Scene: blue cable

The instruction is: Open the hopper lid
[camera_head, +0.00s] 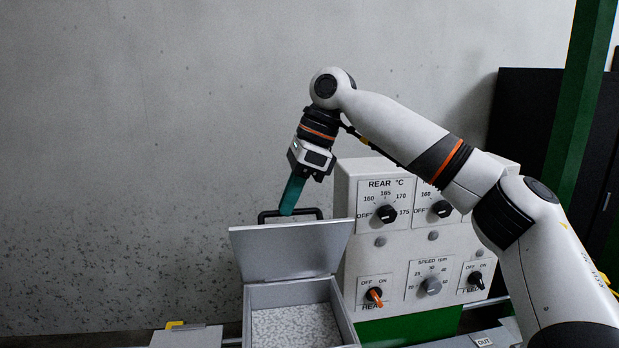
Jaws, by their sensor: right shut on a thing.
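The hopper lid (290,250) is a grey metal plate with a black bar handle (269,216) along its top edge. It stands raised at the back of the hopper (337,311), a grey box whose inside shows pale granules (296,327). My right gripper (287,211) reaches down from above with teal fingers and is shut on the handle. The exact contact of its fingertips is partly hidden. My left gripper is not in view.
A white control panel (402,247) with knobs and labels stands right of the hopper, close behind my right arm. A green post (577,100) and a black cabinet (522,120) are at the right. The wall space at left is clear.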

